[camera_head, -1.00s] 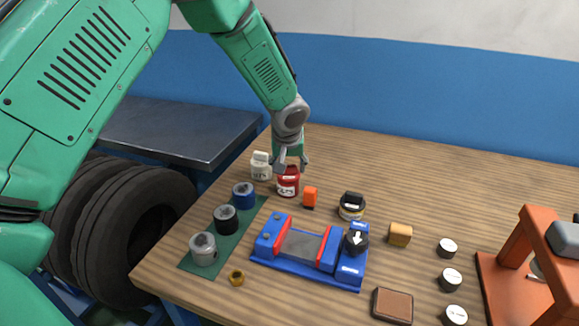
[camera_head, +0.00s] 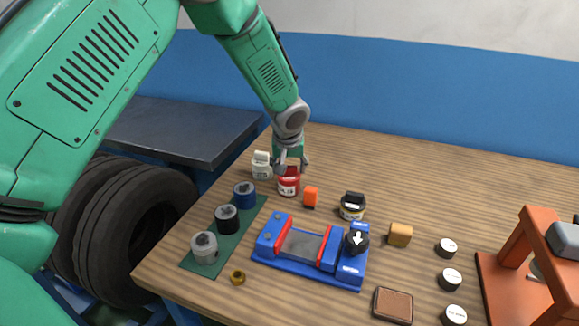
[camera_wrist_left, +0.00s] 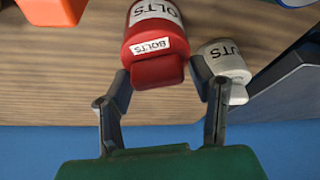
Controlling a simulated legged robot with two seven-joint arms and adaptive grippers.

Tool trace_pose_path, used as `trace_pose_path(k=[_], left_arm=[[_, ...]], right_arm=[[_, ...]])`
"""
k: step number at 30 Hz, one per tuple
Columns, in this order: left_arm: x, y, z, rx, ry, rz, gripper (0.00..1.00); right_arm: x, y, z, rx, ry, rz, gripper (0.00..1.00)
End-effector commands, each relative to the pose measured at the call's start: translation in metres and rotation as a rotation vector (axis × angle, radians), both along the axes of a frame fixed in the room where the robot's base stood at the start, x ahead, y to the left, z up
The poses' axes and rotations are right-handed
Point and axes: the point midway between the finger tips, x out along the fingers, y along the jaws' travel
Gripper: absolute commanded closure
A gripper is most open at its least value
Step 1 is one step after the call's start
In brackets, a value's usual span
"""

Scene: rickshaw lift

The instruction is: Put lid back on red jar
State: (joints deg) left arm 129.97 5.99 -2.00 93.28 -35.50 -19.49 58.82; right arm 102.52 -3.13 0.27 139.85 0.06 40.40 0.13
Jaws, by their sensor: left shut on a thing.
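The red jar (camera_head: 288,188) stands upright on the wooden table (camera_head: 430,190), near its back left. Its red lid (camera_wrist_left: 155,72), with a small white BOLTS label, is between the fingers of my left gripper (camera_head: 291,168). In the left wrist view, my left gripper (camera_wrist_left: 161,78) has a finger on either side of the lid, shut on it. The lid lines up with the jar body (camera_wrist_left: 158,12) and appears to be on its mouth. I cannot tell whether it is fully seated. My right gripper is out of view.
A white jar (camera_head: 261,166) stands close left of the red jar, an orange block (camera_head: 310,196) close right. Several open jars stand on a green mat (camera_head: 258,210). A blue vise-like fixture (camera_head: 300,262) is in front; an orange frame (camera_head: 505,270) stands right.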

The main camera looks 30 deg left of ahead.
Motion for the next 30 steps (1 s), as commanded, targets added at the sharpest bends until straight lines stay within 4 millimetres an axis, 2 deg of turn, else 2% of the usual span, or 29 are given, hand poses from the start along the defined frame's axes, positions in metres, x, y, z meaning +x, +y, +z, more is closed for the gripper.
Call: trace_pose_path(k=[11,12,14,21,23,30], left_arm=[[0.0001,0.0,-0.0002,0.0,0.0,0.001,0.73],[0.0,0.0001,-0.0002,0.0,0.0,0.001,0.47],[0.0,0.0001,-0.0002,0.0,0.0,0.001,0.26],[0.0001,0.0,-0.0002,0.0,0.0,0.001,0.26],[0.0,0.0,-0.0002,0.0,0.0,0.001,0.06],[0.0,0.0001,-0.0002,0.0,0.0,0.001,0.05]], right_arm=[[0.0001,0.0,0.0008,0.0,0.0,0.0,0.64],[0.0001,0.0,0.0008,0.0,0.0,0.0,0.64],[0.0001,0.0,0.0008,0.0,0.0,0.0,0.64],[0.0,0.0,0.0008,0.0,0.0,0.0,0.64],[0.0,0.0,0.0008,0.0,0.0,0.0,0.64],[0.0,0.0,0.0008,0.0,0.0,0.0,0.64]])
